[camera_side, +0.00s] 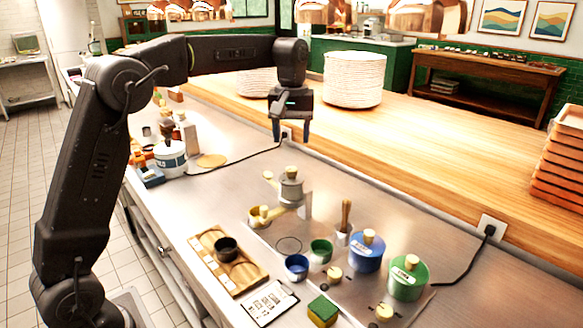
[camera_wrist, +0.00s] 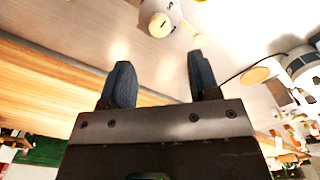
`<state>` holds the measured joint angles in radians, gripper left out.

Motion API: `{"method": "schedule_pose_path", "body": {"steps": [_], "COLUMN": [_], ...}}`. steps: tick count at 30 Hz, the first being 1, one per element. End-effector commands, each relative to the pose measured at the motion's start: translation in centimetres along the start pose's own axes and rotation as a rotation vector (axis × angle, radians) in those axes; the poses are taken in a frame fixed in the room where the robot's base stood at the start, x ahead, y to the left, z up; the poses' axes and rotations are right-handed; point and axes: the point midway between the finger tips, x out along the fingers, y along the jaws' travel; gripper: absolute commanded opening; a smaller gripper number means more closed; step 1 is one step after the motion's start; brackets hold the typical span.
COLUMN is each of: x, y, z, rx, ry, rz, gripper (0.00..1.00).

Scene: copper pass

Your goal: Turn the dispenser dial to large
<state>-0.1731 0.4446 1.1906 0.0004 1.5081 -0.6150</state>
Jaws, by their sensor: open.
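The dispenser (camera_side: 291,188) is a small grey metal unit with a wooden knob on top, standing on the steel counter at mid-picture in the side view. In the wrist view a pale round part with dark marks (camera_wrist: 158,20), which looks like its dial, shows at the top edge, partly cut off. Its setting is too small to read surely. My gripper (camera_side: 291,138) points down above and behind the dispenser, clear of it. Its two dark fingers also show in the wrist view (camera_wrist: 160,75), spread apart with nothing between them.
Blue (camera_side: 367,254) and green (camera_side: 408,280) lidded canisters, small cups and a wooden tray (camera_side: 228,262) stand in front. A white pot (camera_side: 170,158) is at left. A plate stack (camera_side: 354,80) stands on the wooden ledge (camera_side: 430,150) behind. A black cable crosses the counter.

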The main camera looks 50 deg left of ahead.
Motion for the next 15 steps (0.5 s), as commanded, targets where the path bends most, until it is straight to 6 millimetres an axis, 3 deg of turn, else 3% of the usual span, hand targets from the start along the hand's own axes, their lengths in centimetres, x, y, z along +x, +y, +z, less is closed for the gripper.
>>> {"method": "schedule_pose_path", "body": {"steps": [6, 15], "x": [4.6, 8.3], "y": [0.0, 0.0], "z": [0.1, 0.0], "rx": [0.000, 0.000], "ry": [-0.002, 0.000], "rz": [-0.002, -0.001], "gripper": [0.56, 0.56]}}
